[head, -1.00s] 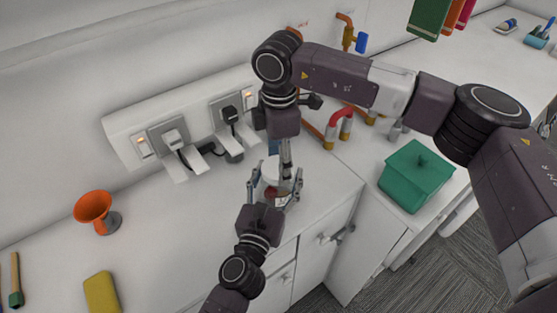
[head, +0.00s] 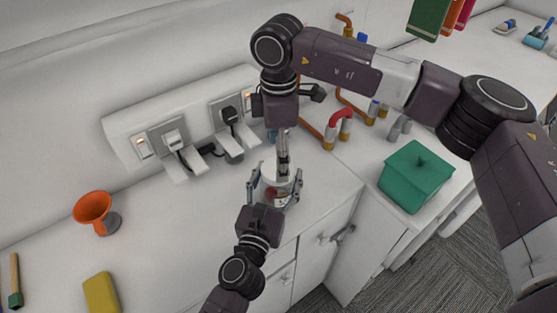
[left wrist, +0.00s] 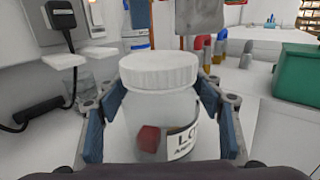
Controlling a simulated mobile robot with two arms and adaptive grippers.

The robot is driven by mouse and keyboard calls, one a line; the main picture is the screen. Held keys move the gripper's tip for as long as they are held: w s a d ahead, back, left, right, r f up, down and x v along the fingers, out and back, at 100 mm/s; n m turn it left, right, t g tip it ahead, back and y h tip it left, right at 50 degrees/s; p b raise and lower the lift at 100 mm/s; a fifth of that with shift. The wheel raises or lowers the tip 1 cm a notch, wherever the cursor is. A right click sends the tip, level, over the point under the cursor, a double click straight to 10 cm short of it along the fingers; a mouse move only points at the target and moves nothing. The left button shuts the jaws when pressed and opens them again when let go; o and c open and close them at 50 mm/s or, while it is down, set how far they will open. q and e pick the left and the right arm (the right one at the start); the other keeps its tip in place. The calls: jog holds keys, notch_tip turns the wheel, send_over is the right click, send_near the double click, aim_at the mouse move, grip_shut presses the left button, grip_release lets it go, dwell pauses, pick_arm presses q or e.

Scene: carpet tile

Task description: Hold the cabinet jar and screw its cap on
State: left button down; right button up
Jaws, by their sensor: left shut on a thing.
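The clear jar (left wrist: 170,125) stands upright on the white counter, with a dark red piece inside and a printed label. My left gripper (head: 277,180) is shut around its body, with blue-padded fingers on both sides in the left wrist view. The white cap (left wrist: 160,72) sits level on the jar's mouth; how tight it is cannot be told. My right gripper (head: 283,163) points down from above the jar. In the left wrist view, a grey part of it shows above and behind the cap, apart from it. Its finger opening is seen edge-on.
A socket strip with plugs (head: 172,140) and cables runs along the wall behind. Copper pipes with a red bend (head: 341,118) stand right of the jar.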

notch_tip(320, 180, up, 9)
jog(key=shift+r, duration=0.15)
pick_arm(q)
jog(key=c, duration=0.5)
grip_release()
